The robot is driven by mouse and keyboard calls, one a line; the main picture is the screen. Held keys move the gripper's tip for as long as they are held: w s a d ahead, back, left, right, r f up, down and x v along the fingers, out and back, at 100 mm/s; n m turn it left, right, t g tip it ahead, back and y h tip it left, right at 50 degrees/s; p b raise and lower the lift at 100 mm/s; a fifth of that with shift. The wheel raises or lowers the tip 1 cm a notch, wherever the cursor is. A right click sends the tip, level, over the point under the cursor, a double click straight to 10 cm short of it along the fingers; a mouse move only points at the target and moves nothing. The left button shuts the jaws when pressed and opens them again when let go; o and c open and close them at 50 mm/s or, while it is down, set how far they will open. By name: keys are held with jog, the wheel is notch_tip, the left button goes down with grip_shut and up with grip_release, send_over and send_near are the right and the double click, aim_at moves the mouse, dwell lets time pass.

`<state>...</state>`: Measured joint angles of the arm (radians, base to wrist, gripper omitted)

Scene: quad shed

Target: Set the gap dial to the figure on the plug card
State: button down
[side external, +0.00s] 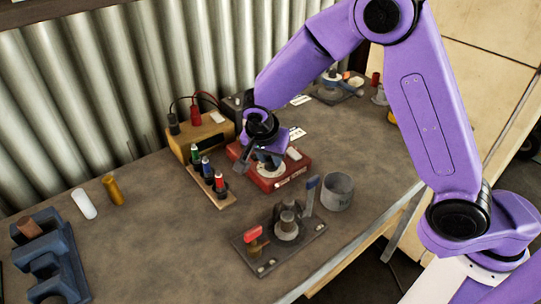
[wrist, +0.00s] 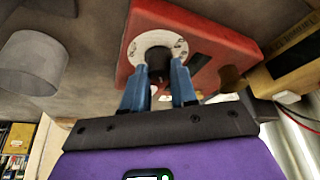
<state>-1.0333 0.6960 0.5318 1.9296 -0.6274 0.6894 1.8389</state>
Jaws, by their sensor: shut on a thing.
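The gap dial is a white disc with marks (wrist: 178,43) and a dark knob (wrist: 158,66), set on a red box (wrist: 210,50). The red box (side external: 297,169) stands on the bench in the side view. My gripper (wrist: 158,84) is shut on the knob, with one blue finger on each side of it. In the side view my gripper (side external: 257,160) reaches down onto the box and hides part of the dial. A small white card (side external: 297,133) lies just behind the box; its print is too small to read. I cannot read the dial's figure.
Left of the box are a rack of coloured screwdriver-like tools (side external: 209,178) and a wooden box with leads (side external: 200,138). In front stand a grey cup (side external: 338,191) and a dark plate with fittings (side external: 278,250). A blue holder (side external: 45,255) is far left.

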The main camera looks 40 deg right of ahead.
jog(key=c, duration=0.9)
grip_release()
jog(key=shift+r, duration=0.1)
jog(key=v, duration=1.7)
jog(key=shift+r, duration=0.15)
jog(key=shift+d, duration=0.1)
jog(key=s+d+f+n+y, duration=0.1)
jog(key=s+d+f+n, duration=0.1)
jog(key=s+d+n, duration=0.3)
jog(key=s+d+f+n+g+y, duration=0.1)
jog(key=s+d+f+n+y, duration=0.1)
jog(key=s+d+n, duration=0.4)
jog(key=s+d+f+n+g+y, duration=0.1)
jog(key=s+d+f+n, duration=0.2)
jog(key=s+n, duration=1)
jog(key=shift+s+d, duration=0.3)
jog(key=shift+d, duration=0.5)
jog(key=shift+s+d, duration=0.25)
jog(key=shift+d, duration=0.6)
